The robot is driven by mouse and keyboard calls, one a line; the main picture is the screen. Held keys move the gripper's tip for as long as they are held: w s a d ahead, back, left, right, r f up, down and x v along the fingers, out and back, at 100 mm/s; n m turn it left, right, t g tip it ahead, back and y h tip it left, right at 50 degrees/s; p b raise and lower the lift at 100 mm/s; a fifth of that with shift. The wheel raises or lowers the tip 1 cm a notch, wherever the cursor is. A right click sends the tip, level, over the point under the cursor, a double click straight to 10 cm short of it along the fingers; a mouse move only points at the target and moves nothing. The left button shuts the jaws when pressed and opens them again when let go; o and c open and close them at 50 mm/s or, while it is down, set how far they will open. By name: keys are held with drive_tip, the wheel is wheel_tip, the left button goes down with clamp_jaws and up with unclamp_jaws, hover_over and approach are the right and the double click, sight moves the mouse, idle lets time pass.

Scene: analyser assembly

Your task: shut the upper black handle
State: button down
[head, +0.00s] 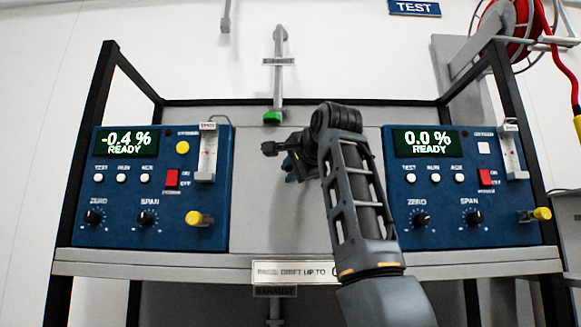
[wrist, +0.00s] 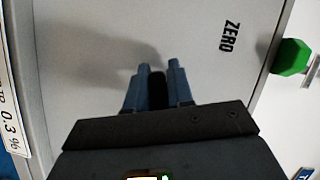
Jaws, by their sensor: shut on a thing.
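My gripper (head: 289,168) is in front of the grey middle panel between the two analysers. In the wrist view, its two blue fingers (wrist: 158,72) are close together, with the upper black handle (wrist: 159,90) between them. Only a small dark part of the handle shows there. In the head view, my gripper and arm cover that spot, so I cannot make out how far the handle is turned.
A green pipe end (head: 272,118) is just above my gripper. Blue analysers stand left (head: 150,215) and right (head: 455,215), reading -0.4 % and 0.0 %. A drift label (head: 292,272) is on the shelf edge below. Black frame posts (head: 85,150) flank the rack.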

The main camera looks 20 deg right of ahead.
drive_tip(key=n, duration=0.1)
drive_tip(key=f+n+g, duration=0.1)
drive_tip(key=n, duration=0.1)
drive_tip(key=shift+s+d+f+h, duration=0.1)
drive_tip(key=shift+d+f+h, duration=0.15)
drive_tip(key=shift+d+h, duration=0.15)
drive_tip(key=n, duration=0.1)
drive_tip(key=d+f+n+g+h, duration=0.1)
drive_tip(key=shift+s+n, duration=0.2)
drive_tip(key=shift+n, duration=0.1)
drive_tip(key=shift+s+d+f+n+g+h, duration=0.1)
drive_tip(key=shift+d+f+n+g+h, duration=0.1)
drive_tip(key=shift+d+n+g+h, duration=0.3)
drive_tip(key=shift+s+d+f+n+g+h, duration=0.15)
drive_tip(key=shift+n+h, duration=0.15)
drive_tip(key=shift+n, duration=0.4)
drive_tip(key=shift+s+d+f+n+g+h, duration=0.15)
drive_tip(key=shift+d+n+h, duration=0.2)
drive_tip(key=shift+n, duration=0.2)
drive_tip(key=shift+d+r+n+g+h, duration=0.1)
drive_tip(key=shift+d+n+h, duration=0.1)
drive_tip(key=shift+n+h, duration=0.3)
drive_tip(key=c, duration=1.1)
unclamp_jaws()
drive_tip(key=shift+s, duration=0.1)
